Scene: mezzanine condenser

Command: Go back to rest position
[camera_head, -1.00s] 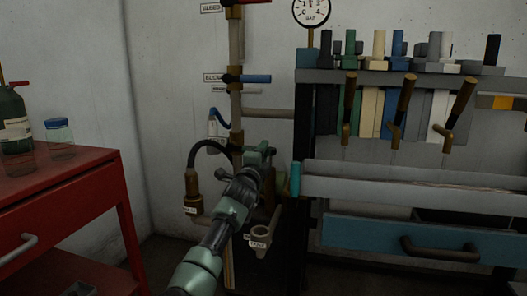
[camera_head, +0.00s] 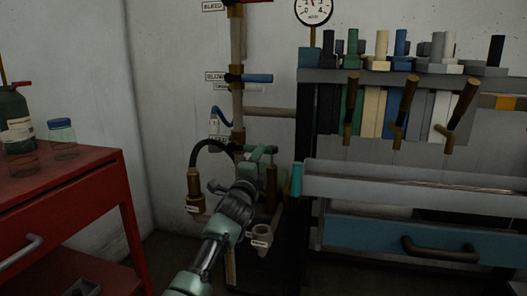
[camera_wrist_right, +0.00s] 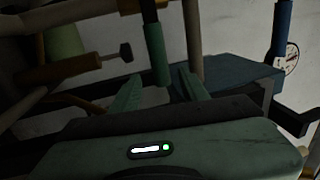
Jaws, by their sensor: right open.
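My right arm comes up from the bottom of the head view, and my right gripper (camera_head: 262,154) is in front of the lower part of the vertical pipe. In the right wrist view the two green fingers of the gripper (camera_wrist_right: 160,92) stand apart. A dark green cylindrical piece (camera_wrist_right: 158,55) shows just beyond them; I cannot tell whether it touches a finger. I see nothing held. My left gripper is in neither view.
The pipe (camera_head: 236,105) carries a blue lever (camera_head: 257,78) and a red one above. A brass fitting (camera_head: 194,187) hangs left of my gripper. A red cart (camera_head: 70,205) stands left with a jar (camera_head: 62,140). A rack (camera_head: 400,76) with hanging tools and a blue drawer (camera_head: 365,236) stands right.

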